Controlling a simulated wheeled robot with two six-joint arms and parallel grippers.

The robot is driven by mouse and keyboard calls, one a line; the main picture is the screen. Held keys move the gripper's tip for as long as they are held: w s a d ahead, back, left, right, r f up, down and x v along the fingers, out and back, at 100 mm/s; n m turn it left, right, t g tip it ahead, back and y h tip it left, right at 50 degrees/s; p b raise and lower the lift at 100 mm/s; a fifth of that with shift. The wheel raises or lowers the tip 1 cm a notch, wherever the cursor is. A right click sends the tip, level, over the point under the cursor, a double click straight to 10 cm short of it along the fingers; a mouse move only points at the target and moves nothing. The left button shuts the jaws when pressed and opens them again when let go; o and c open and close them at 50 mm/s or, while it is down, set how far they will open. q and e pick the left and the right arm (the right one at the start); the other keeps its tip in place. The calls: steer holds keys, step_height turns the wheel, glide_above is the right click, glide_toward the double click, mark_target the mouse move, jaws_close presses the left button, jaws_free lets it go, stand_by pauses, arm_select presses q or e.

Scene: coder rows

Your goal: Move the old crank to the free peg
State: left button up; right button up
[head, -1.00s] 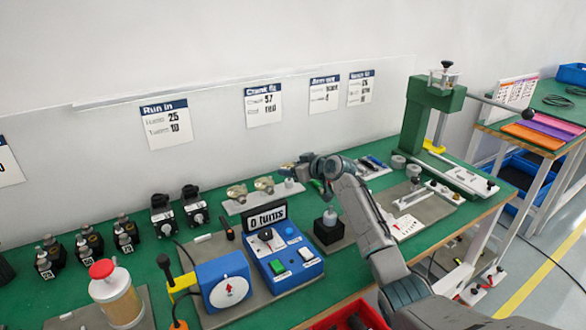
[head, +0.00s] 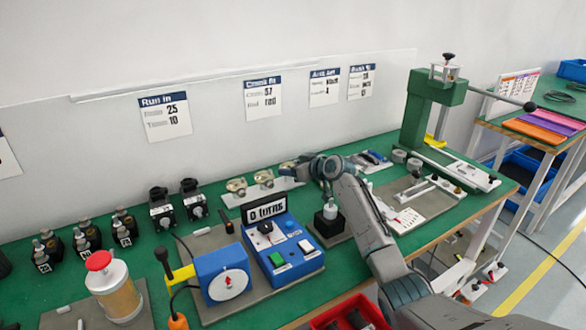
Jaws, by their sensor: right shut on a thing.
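My right gripper (head: 303,171) is at the right end of the peg rack (head: 246,203) at the back of the green bench. It is shut on the old crank (head: 287,168), a small brass-coloured part that shows just left of the wrist. The crank is at the rack's right-hand peg; I cannot tell whether it is on the peg or just above it. Two similar cranks, a left one (head: 237,186) and a middle one (head: 264,177), sit on the other pegs. The fingers are small and partly hidden by the wrist. My left gripper is out of view.
A dark block with a pale cylinder (head: 330,210) stands under my right forearm. A blue counter box (head: 290,245) and a blue dial box (head: 222,272) stand in front of the rack. A green press (head: 428,115) stands at right.

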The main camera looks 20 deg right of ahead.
steer(key=shift+s+a+f+b, duration=0.15)
steer(key=shift+f+b, duration=0.15)
steer(key=shift+f, duration=0.3)
stand_by(0.7)
steer(key=o, duration=1.2)
steer(key=shift+f, duration=0.1)
steer(key=r+p, duration=0.4)
steer(key=r, duration=0.1)
steer(key=shift+w+r, duration=0.2)
steer(key=shift+r, duration=0.45)
step_height(320, 180, up, 5)
steer(key=p, duration=0.4)
steer(key=s+a+p, duration=0.2)
steer(key=s+p, duration=0.2)
steer(key=s, duration=0.5)
steer(key=s+a+r+p, duration=0.1)
steer(key=s+p, duration=0.3)
steer(key=s, duration=0.5)
steer(key=s+a+r+p, duration=0.1)
steer(key=s+a+p, duration=0.2)
steer(key=s, duration=0.7)
steer(key=shift+p, duration=0.65)
